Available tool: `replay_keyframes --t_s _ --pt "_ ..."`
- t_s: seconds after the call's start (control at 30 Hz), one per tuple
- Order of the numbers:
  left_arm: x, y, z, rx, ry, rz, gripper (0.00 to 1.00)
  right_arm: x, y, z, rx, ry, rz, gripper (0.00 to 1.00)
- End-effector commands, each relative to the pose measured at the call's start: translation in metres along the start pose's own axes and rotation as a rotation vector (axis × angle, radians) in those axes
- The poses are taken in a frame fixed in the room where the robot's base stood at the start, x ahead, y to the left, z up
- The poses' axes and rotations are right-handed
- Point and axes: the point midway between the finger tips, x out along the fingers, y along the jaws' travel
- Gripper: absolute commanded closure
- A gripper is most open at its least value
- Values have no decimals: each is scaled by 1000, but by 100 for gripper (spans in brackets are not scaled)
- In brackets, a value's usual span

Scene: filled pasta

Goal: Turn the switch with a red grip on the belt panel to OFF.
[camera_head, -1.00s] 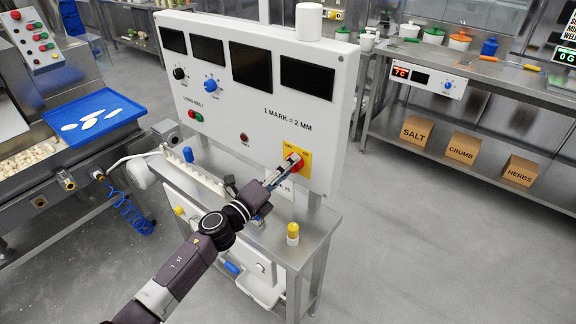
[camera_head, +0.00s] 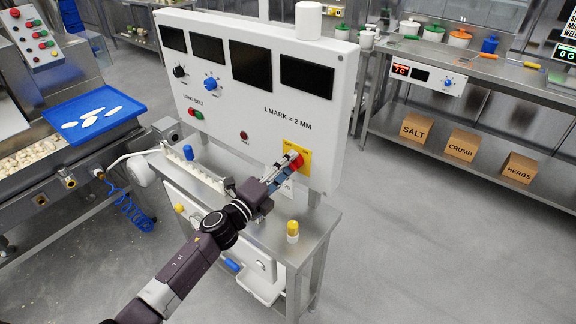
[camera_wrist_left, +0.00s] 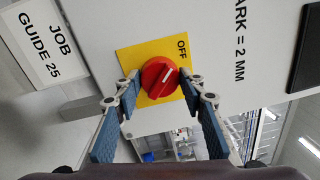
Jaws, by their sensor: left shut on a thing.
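The switch with the red grip (camera_head: 297,161) is on a yellow plate (camera_head: 305,157) at the lower right of the white belt panel (camera_head: 222,117). My left gripper (camera_head: 288,165) reaches it from the front. In the left wrist view, the two fingertips (camera_wrist_left: 160,88) are shut on either side of the round red grip (camera_wrist_left: 158,79). The white mark on the grip slants up and right, roughly towards the word OFF on the yellow plate (camera_wrist_left: 126,60). Any other label on the plate is hidden or unreadable there. My right gripper is not in view.
A blue knob (camera_head: 211,84), a black knob (camera_head: 179,72) and dark displays are on the same panel. A yellow-capped shaker (camera_head: 292,232) stands on the steel table (camera_head: 318,222) below. The floor to the right is clear.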

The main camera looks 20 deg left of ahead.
Motion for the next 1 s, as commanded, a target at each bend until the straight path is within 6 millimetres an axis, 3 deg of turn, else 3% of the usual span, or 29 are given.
replay_keyframes --t_s 0.2,0.57,1.0 --pt "0 0 1 -2 -2 0 45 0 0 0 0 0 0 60" --pt "-5 1 0 0 -1 1 45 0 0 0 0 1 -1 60" --pt "-84 2 0 -3 0 4 45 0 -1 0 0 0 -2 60"
